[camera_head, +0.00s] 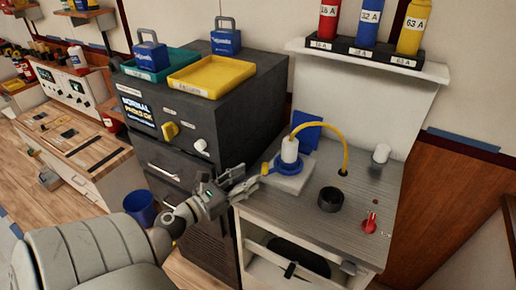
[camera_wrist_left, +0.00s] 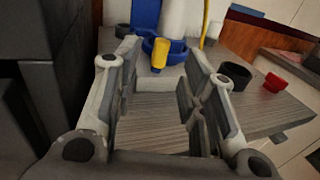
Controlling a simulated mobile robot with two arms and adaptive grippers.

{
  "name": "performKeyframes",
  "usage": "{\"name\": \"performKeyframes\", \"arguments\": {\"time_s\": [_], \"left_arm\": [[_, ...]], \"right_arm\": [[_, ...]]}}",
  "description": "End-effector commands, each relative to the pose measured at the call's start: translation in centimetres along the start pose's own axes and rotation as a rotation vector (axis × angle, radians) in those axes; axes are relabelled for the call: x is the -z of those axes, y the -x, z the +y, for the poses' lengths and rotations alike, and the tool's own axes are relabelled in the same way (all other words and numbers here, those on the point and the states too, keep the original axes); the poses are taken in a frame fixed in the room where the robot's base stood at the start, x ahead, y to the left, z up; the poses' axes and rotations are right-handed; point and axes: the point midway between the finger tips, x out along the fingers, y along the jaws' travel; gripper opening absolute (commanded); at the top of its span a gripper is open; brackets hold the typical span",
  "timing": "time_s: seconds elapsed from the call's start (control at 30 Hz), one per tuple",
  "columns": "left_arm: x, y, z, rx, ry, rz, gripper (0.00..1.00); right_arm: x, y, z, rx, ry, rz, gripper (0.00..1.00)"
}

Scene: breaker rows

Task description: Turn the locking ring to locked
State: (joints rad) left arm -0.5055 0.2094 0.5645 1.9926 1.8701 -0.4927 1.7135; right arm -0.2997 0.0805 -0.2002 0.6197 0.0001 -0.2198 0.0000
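The locking ring (camera_head: 277,167) is blue with a yellow tab (camera_head: 264,168) on its left side. It sits around the base of a white plug (camera_head: 289,150) on a light grey block on the counter. In the left wrist view, the blue ring (camera_wrist_left: 150,46) and the yellow tab (camera_wrist_left: 160,53) show beyond my fingers, near the middle. My left gripper (camera_head: 246,181) is open and empty, with its fingers pointing at the tab from the left. In the left wrist view, the open fingers (camera_wrist_left: 162,68) frame the tab, apparently short of it. My right gripper is not in view.
A yellow cable (camera_head: 340,140) arches from the plug to the counter (camera_head: 310,210). A blue plate (camera_head: 306,133) stands behind. A black cup-like part (camera_head: 330,199) and red knob (camera_head: 369,223) stand to the right. A dark cabinet (camera_head: 230,115) rises close on the left.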

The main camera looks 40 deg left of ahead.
Motion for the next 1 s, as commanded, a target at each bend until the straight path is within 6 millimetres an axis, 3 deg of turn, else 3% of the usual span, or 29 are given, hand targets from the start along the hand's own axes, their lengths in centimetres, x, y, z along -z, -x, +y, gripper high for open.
{"name": "performKeyframes", "arguments": {"time_s": [0.1, 0.3, 1.0], "left_arm": [[0.1, 2.2, 0.0, -0.002, 0.003, 0.002, 0.39], [0.0, 4.0, 0.0, -0.001, 0.001, 0.000, 0.39], [0.1, 4.1, -0.5, 0.014, -0.021, 0.006, 0.39]], "right_arm": [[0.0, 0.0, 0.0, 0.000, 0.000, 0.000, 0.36], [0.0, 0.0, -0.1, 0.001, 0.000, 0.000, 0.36], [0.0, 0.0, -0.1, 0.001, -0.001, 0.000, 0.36]]}}
